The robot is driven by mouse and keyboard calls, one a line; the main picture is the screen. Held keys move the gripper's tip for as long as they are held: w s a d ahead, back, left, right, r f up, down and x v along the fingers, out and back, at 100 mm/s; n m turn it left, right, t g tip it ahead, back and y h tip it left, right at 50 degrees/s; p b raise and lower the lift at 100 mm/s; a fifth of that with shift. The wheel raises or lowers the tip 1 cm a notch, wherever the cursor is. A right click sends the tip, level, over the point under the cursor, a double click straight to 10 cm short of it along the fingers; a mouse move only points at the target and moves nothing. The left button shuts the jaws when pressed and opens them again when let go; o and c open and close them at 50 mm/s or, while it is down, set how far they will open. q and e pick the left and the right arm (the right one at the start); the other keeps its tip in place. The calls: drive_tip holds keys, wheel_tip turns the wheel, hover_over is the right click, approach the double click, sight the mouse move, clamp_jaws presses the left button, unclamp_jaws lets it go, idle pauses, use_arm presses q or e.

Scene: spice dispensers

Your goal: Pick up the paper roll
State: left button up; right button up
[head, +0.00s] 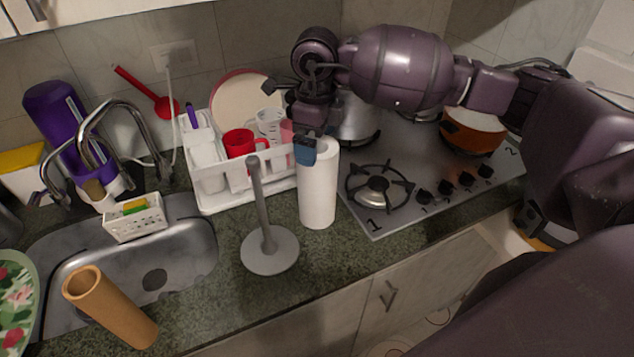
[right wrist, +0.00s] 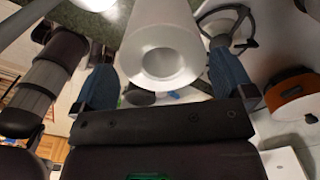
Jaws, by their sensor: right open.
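The white paper roll (head: 318,190) stands upright on the green counter, between the grey paper holder (head: 270,250) and the stove. My right gripper (head: 306,150) is at the top of the roll in the head view and hides part of its upper end. In the right wrist view the roll (right wrist: 160,58) shows its hollow end between the two blue fingers of my right gripper (right wrist: 165,85). The fingers are apart, with space on each side of the roll. My left gripper is not in view.
A white dish rack (head: 235,200) with a red mug (head: 238,142) stands close behind the roll. The stove (head: 400,205) with an orange pot (head: 470,132) is to the right. A brown cardboard tube (head: 112,308) stands tilted by the sink (head: 190,265).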

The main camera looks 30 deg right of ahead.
sight(317, 184)
drive_tip(key=shift+d+f+p, duration=0.15)
drive_tip(key=shift+f+p, duration=0.3)
drive_tip(key=shift+f, duration=1.7)
drive_tip(key=c, duration=1)
